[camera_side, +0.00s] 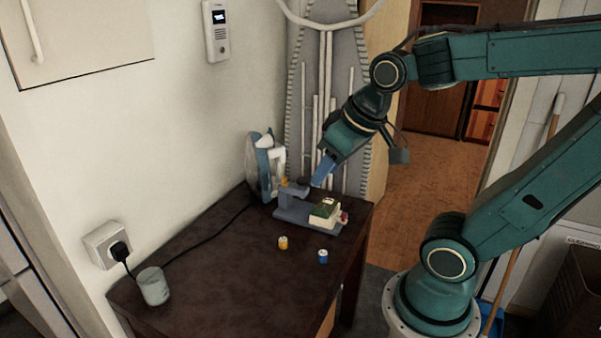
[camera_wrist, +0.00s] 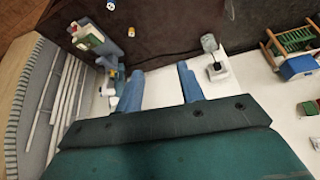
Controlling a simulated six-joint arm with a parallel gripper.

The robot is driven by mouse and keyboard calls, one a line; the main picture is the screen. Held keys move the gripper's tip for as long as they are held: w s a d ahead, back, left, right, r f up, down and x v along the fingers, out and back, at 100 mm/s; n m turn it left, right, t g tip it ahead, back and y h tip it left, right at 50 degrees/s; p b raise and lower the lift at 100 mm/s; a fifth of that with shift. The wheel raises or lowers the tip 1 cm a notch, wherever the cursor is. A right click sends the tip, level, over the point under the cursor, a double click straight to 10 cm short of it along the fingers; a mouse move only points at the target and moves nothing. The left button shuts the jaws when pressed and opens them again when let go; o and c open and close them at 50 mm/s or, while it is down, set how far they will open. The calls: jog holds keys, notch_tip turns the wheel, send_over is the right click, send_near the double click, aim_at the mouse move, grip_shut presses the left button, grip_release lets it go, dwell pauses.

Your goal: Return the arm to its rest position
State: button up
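My gripper (camera_side: 323,170) hangs above the back part of the dark table in the side view, tilted down toward a grey-blue stand (camera_side: 293,211). In the wrist view its two blue fingers (camera_wrist: 161,84) are spread well apart, with only pale wall seen between them. It holds nothing. The fingertips look a little above the stand in the side view; whether they touch anything there cannot be told. My arm reaches out from the right, bent at the elbow.
A green-and-white block (camera_side: 325,212) sits on the stand, with a fan-like thing (camera_side: 262,165) behind. A yellow can (camera_side: 283,243), a blue can (camera_side: 323,256) and a cup (camera_side: 153,286) stand on the dark table (camera_side: 225,275). A plugged socket (camera_side: 108,245) is on the wall. The table's front left is mostly clear.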

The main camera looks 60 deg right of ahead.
jog(key=s+a+r+n, duration=0.1)
jog(key=s+a, duration=0.2)
jog(key=s, duration=0.1)
jog(key=shift+s+a+n+y, duration=0.2)
jog(key=shift+s+n+y, duration=0.2)
jog(key=shift+r, duration=0.1)
dwell(1.4)
